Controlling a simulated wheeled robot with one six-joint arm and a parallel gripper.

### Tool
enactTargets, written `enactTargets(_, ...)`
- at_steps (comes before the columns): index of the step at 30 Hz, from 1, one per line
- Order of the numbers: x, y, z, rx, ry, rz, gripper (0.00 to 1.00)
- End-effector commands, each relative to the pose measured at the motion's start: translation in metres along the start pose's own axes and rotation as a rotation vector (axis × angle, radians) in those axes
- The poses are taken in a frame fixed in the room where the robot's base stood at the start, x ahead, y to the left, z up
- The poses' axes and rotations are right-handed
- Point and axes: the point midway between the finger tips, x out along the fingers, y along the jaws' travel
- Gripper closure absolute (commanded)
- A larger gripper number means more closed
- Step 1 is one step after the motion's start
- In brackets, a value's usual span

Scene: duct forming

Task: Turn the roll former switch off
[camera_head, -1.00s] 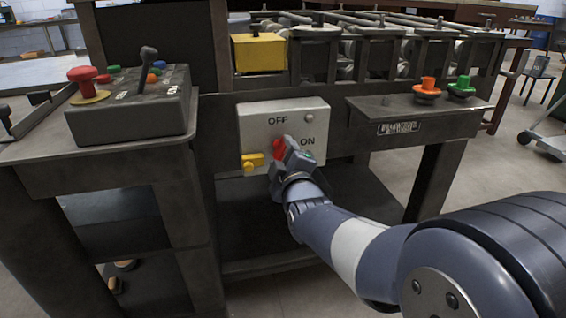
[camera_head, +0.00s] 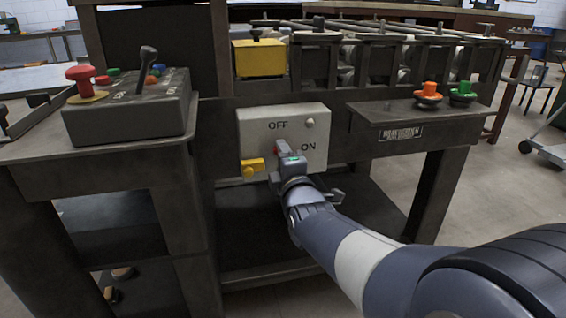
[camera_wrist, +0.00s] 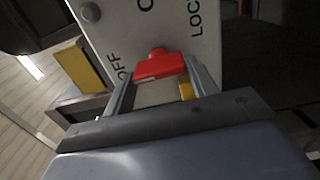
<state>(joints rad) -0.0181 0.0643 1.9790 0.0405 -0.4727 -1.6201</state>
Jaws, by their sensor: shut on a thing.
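The roll former's light grey switch panel (camera_head: 256,142) faces me, with OFF printed at the top and ON at the right. Its red switch (camera_head: 280,147) is mostly hidden behind my gripper (camera_head: 290,158) in the head view. In the wrist view, the red switch (camera_wrist: 160,65) sits between the two fingers of my gripper (camera_wrist: 160,84), which is shut on it. The panel (camera_wrist: 200,40) also fills the top of the wrist view, with lettering partly cut off. I cannot tell exactly which mark the switch points to.
A yellow part (camera_head: 252,168) juts out at the panel's lower left. A control box (camera_head: 130,115) with a lever and a red button (camera_head: 81,75) stands at the left. Orange (camera_head: 428,90) and green (camera_head: 463,90) buttons sit on the right shelf. A yellow box (camera_head: 259,57) is above the panel.

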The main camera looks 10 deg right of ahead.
Motion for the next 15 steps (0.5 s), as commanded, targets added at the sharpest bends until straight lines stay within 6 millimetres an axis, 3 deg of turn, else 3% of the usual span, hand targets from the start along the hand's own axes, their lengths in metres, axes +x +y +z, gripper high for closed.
enactTargets(8,0.0003,0.0007,-0.0002,-0.005,0.001,0.001,0.68)
enactTargets(9,0.0003,0.0007,-0.0002,-0.005,0.001,0.002,0.45)
enactTargets(15,0.0002,0.0004,-0.0001,-0.003,0.001,0.001,0.28)
